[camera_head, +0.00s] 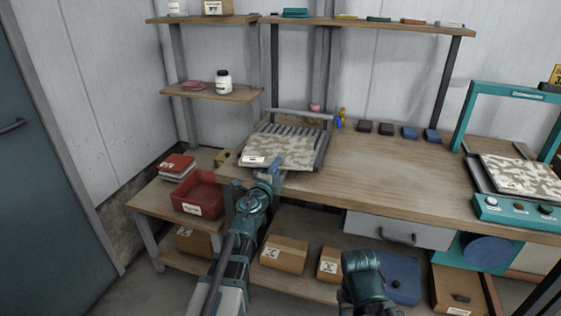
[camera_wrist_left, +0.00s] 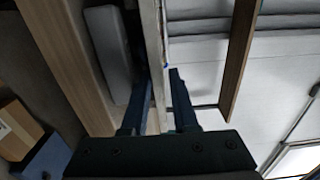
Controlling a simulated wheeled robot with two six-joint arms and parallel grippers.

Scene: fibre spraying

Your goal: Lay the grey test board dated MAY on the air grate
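A mottled grey-beige board (camera_head: 280,151) with a white label (camera_head: 254,159) lies flat over the front part of the air grate (camera_head: 290,129). The grate's dark slats show behind it. The label's writing is too small to read. I cannot tell whether the board rests fully on the grate. My left gripper (camera_head: 273,167) is at the board's front edge. In the left wrist view, its two fingers (camera_wrist_left: 161,88) are close on both faces of the board's pale edge (camera_wrist_left: 155,40). My right gripper is out of view; only part of my right arm shows.
A similar mottled board (camera_head: 520,175) lies on the teal-framed device (camera_head: 490,207) at the right. Dark and blue blocks (camera_head: 387,129) line the bench's back. A red bin (camera_head: 198,193) stands on the low shelf at left. The bench middle (camera_head: 390,170) is clear.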

